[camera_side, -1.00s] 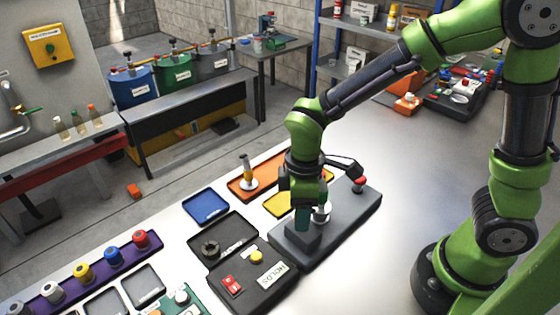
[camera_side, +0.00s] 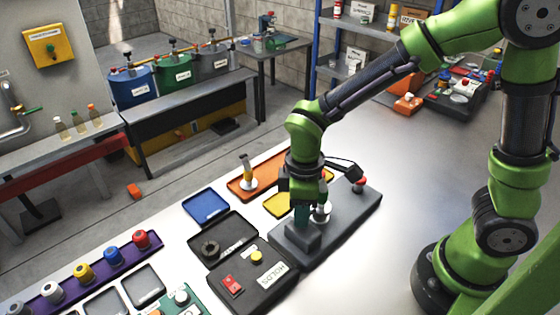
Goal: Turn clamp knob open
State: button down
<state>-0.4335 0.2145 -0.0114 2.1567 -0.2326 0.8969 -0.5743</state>
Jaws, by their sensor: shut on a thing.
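The clamp fixture is a dark grey base block (camera_side: 348,217) on the white table, with a raised block at its left end and a red knob (camera_side: 360,182) at its right end. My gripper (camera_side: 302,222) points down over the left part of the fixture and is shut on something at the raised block. The thing between the fingers is hidden by the gripper, so I cannot tell its shape. A pale metal round part (camera_side: 321,212) stands just right of the fingers. A dark bent arm reaches from near my gripper toward the red knob.
A black box (camera_side: 250,278) with a red switch and yellow button sits front left of the fixture. Blue (camera_side: 206,207), orange (camera_side: 238,190) and yellow (camera_side: 275,207) trays lie close by. A purple rack (camera_side: 70,283) holds several coloured knobs. The table right of the fixture is clear.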

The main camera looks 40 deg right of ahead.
jog(key=m, duration=0.8)
jog(key=shift+m, duration=0.3)
jog(key=m, duration=0.4)
jog(key=shift+f, duration=0.1)
jog(key=m, duration=0.4)
jog(key=shift+m, duration=0.6)
jog(key=c, duration=0.8)
grip_release()
